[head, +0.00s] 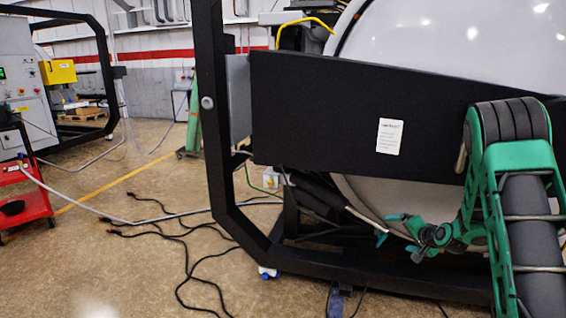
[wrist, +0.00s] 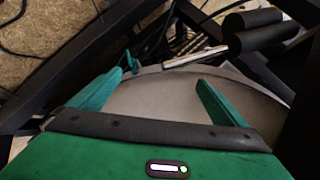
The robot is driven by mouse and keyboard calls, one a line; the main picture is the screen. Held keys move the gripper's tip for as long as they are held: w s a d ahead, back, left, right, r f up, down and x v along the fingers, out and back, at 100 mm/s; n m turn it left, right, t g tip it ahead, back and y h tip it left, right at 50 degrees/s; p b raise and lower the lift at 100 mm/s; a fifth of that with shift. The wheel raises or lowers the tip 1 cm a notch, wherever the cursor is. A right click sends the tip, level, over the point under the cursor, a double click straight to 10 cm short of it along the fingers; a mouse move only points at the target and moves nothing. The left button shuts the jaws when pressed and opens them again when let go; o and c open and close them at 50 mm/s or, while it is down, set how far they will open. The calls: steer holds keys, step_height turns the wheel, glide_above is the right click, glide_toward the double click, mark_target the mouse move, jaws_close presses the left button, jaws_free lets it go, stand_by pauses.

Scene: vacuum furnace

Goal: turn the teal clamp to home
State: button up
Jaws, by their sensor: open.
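The teal clamp (head: 381,240) shows as a small piece low on the front of the large white furnace door, just beyond my fingers. In the wrist view the clamp (wrist: 132,62) is a small upright teal piece close to the left fingertip. My gripper (head: 399,234) is teal, open and empty. In the wrist view its fingers (wrist: 158,78) are spread wide over the pale rounded door. The clamp appears just past the left fingertip; I cannot tell whether they touch. The clamp's base is hidden.
The furnace door (head: 440,40) is crossed by a black beam (head: 320,105) with a white label. A black frame (head: 222,150) surrounds it. A silver rod with a black cylinder (wrist: 258,32) lies near my fingers. Cables (head: 185,245) run over the floor; a red cart (head: 25,195) stands left.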

steer(key=s+r+n+g, duration=0.1)
steer(key=s+r+g, duration=0.2)
steer(key=s, duration=1.5)
steer(key=s+a+r+n+g+h, duration=0.1)
steer(key=s+r+g, duration=0.3)
steer(key=s, duration=1.3)
steer(key=s+a+r+n+g, duration=0.1)
steer(key=s+r+g, duration=0.3)
steer(key=s, duration=1.4)
step_height(320, 180, up, 5)
steer(key=shift+s+f+n, duration=0.1)
steer(key=shift+s+n, duration=0.2)
steer(key=shift+n, duration=0.1)
